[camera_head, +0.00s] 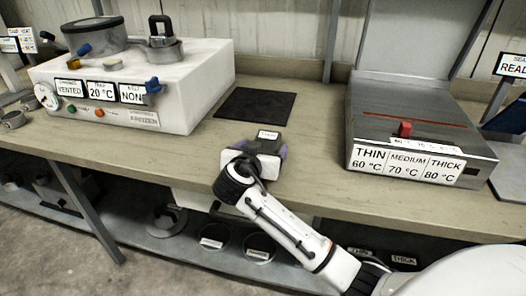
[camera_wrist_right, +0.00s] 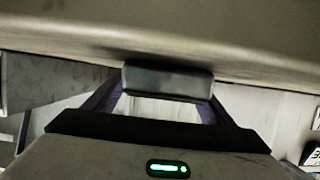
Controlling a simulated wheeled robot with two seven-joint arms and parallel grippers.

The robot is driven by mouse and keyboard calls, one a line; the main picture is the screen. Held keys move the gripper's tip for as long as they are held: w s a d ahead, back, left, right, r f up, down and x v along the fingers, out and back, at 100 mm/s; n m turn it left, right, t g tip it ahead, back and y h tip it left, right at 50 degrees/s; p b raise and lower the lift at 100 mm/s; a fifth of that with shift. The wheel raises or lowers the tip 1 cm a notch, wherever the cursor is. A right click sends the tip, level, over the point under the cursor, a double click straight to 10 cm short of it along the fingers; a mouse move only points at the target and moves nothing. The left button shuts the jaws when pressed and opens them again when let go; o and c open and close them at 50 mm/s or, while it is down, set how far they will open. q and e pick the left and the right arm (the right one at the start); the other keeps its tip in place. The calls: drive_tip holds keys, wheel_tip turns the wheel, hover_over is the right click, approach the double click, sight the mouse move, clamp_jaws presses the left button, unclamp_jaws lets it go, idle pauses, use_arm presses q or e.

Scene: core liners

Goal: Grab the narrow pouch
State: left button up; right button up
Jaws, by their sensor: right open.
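In the right wrist view the grey end of the item (camera_wrist_right: 168,80) shows between the spread fingers of my right gripper (camera_wrist_right: 160,92). Whether they touch it is unclear. My left gripper is not in view.
A white machine (camera_head: 205,75) stands left on the bench (camera_head: 310,180). A black mat (camera_head: 255,106) lies behind the item. A metal heat sealer (camera_head: 425,120) marked thin, medium and thick stands right. A lower shelf holds round dark things (camera_head: 215,236). Bench between mat and sealer is clear.

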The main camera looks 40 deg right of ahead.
drive_tip(key=c, duration=1.2)
